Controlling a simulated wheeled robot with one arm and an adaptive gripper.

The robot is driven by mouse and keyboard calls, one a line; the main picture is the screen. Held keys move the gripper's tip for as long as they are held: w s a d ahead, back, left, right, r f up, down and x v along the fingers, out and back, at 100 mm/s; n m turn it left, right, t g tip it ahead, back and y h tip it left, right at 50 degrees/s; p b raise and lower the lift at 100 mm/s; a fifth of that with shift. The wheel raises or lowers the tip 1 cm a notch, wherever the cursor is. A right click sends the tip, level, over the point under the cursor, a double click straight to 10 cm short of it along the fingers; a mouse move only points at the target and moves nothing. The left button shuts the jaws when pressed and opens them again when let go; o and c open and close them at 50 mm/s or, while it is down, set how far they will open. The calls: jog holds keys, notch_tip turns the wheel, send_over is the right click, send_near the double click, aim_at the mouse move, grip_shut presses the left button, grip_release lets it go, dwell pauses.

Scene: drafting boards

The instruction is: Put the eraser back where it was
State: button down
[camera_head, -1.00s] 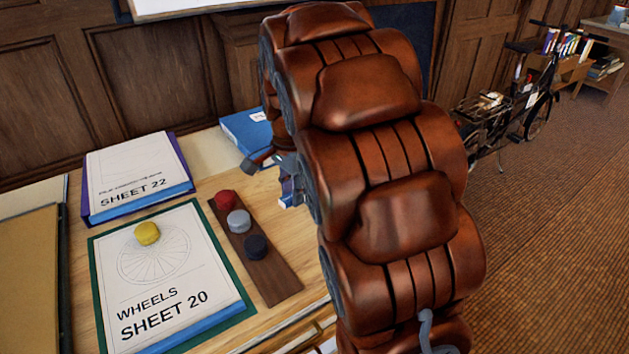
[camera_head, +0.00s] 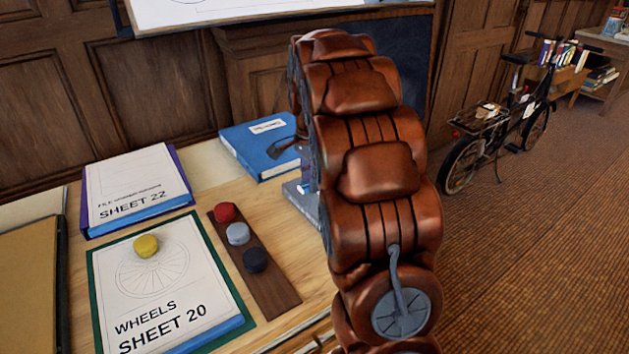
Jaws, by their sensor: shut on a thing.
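My gripper (camera_head: 287,148) shows only in part at the left edge of my brown arm, as a dark finger beside the blue binder; the rest is behind the arm. Just below it is a small white and blue piece (camera_head: 304,187), which looks like the eraser in the jaws, mostly hidden by my arm. A grey-blue flat block or tray (camera_head: 301,206) lies on the desk right under it. I cannot tell whether the piece touches it.
A dark wooden strip (camera_head: 272,288) bears a red, a grey and a dark puck. A yellow puck (camera_head: 146,246) sits on the Sheet 20 stack (camera_head: 205,300). The Sheet 22 binder (camera_head: 135,190) and blue binder (camera_head: 255,150) lie behind. A bicycle (camera_head: 500,130) stands at right.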

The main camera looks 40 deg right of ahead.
jog(key=shift+w+d+f, duration=0.15)
jog(key=shift+w+d, duration=0.55)
jog(key=shift+d, duration=0.1)
jog(key=shift+w+d+f, duration=0.1)
jog(key=shift+w+d, duration=0.55)
jog(key=shift+d, duration=0.15)
jog(key=shift+w, duration=0.1)
jog(key=shift+d, duration=0.15)
jog(key=shift+f, duration=1.75)
jog(key=shift+f, duration=0.15)
jog(key=c, duration=0.9)
grip_release()
jog(key=shift+c, duration=0.2)
notch_tip(320, 180, up, 12)
jog(key=shift+r, duration=0.2)
